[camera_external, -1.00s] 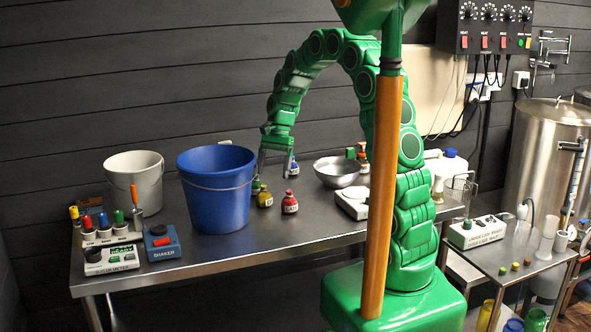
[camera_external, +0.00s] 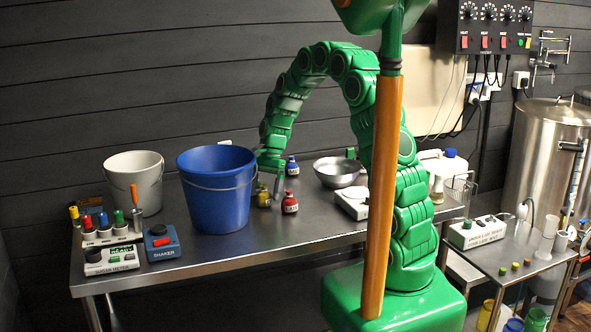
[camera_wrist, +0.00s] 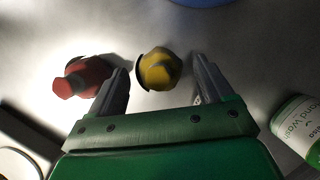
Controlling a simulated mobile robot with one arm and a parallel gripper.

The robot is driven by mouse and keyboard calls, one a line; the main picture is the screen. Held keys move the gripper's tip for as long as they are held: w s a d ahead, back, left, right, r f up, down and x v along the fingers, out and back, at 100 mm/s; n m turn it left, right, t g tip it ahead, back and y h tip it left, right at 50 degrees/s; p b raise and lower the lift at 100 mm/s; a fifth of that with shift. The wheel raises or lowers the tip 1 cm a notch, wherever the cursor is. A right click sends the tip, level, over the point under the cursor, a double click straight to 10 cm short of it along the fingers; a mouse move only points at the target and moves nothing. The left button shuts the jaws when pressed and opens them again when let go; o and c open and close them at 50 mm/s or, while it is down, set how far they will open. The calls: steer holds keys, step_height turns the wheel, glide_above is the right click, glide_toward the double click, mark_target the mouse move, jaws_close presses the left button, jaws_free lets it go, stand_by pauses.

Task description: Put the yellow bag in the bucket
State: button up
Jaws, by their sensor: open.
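The yellow thing (camera_external: 264,199) stands on the steel table, right of the blue bucket. In the wrist view the yellow thing (camera_wrist: 158,72) lies between the two fingers of my gripper (camera_wrist: 156,68), with a gap on each side. My gripper (camera_external: 268,182) is open, pointing down close to it in the external view. The blue bucket (camera_external: 215,195) is upright with a wire handle; its rim edge (camera_wrist: 200,2) shows at the top of the wrist view. A white bucket (camera_external: 133,178) stands farther left.
A blue bottle (camera_external: 292,167) is behind. A metal bowl (camera_external: 337,173) is farther right. A green-labelled bottle (camera_wrist: 298,128) is at the wrist view's right edge.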

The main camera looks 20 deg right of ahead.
steer(key=shift+x, duration=1.15)
steer(key=c, duration=1.2)
steer(key=shift+r, duration=0.1)
